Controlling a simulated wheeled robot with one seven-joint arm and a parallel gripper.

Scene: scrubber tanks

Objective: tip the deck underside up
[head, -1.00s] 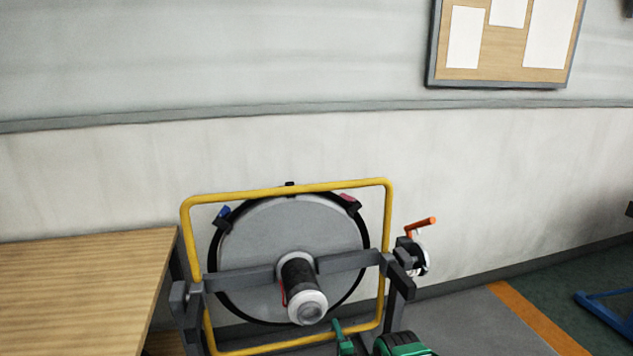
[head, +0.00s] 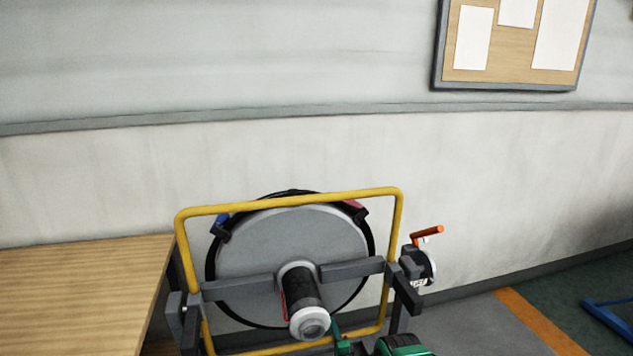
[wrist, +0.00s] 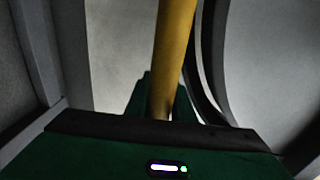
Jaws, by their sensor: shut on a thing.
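The deck (head: 290,240) is a round grey disc with a black rim, held in a yellow tubular frame (head: 290,203). In the head view it faces me tilted, with a dark motor cylinder with a pale end (head: 308,318) sticking out toward me. My green gripper (head: 338,335) is at the frame's lower bar, at the bottom of the picture. In the wrist view a yellow bar (wrist: 172,55) runs down to my gripper (wrist: 160,112), which is shut on it. The contact is partly hidden.
Grey stand arms (head: 405,290) carry the frame on both sides. A crank with an orange handle (head: 428,231) is on the right. A wooden table (head: 80,285) stands close on the left. The wall is behind, and floor is open on the right.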

